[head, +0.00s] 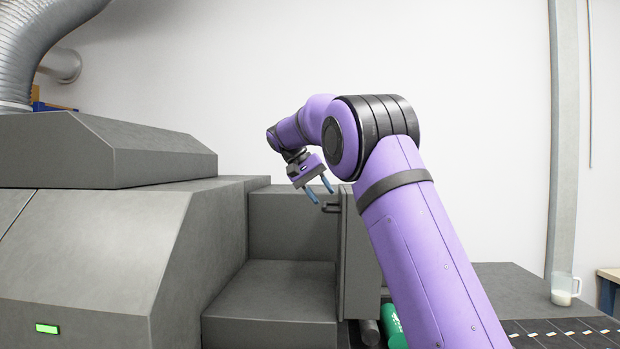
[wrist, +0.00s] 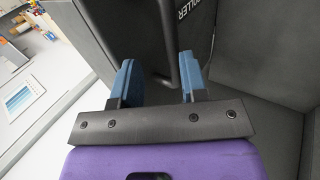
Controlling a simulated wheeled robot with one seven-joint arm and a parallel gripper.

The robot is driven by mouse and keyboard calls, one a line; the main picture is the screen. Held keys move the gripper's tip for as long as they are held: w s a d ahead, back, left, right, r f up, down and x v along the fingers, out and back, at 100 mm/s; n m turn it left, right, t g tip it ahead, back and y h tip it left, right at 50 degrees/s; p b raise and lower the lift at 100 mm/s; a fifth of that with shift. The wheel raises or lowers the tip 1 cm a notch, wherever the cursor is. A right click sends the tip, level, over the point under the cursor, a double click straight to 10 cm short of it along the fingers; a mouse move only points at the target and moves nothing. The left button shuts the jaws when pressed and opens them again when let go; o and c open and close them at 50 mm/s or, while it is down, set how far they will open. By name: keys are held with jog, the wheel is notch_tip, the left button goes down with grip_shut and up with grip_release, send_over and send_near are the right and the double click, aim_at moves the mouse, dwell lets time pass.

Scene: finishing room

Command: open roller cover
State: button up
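The roller cover (head: 358,255) is a grey upright panel on the machine, in the middle of the head view. In the wrist view the dark cover (wrist: 120,22) carries the lettering "ROLLER". Its black bar handle (head: 330,208) sticks out near the top left of the cover. My gripper (head: 319,191) is just above this handle with its blue fingers pointing down toward it. In the wrist view my gripper (wrist: 158,62) is open, and the handle (wrist: 167,45) appears in the gap between the fingers. I cannot tell whether either finger touches it.
A grey stepped housing (head: 270,300) stands left of the cover, with a larger machine body (head: 90,240) beyond it. A green roller (head: 393,325) shows below the cover. A glass mug (head: 564,288) stands on the dark surface (head: 510,290) at right.

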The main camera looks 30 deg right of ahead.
jog(key=v, duration=0.6)
jog(key=shift+w+a+r, duration=0.15)
jog(key=shift+a+r, duration=0.05)
jog(key=shift+r, duration=0.1)
jog(key=shift+w+a+r+t, duration=0.1)
jog(key=shift+w+a+t, duration=0.05)
jog(key=shift+w+t, duration=0.15)
jog(key=c, duration=0.6)
jog(key=w+t, duration=0.1)
jog(key=w+a+r+m+t+h, duration=0.1)
jog(key=w, duration=0.1)
jog(key=w+a+r+t+h, duration=0.1)
jog(key=shift+w+a+r+t, duration=0.15)
jog(key=shift+w+t, duration=0.05)
jog(key=shift+t, duration=0.2)
grip_shut()
jog(key=s+d+f, duration=0.1)
jog(key=d+f, duration=0.6)
jog(key=d, duration=0.2)
jog(key=shift+s, duration=0.25)
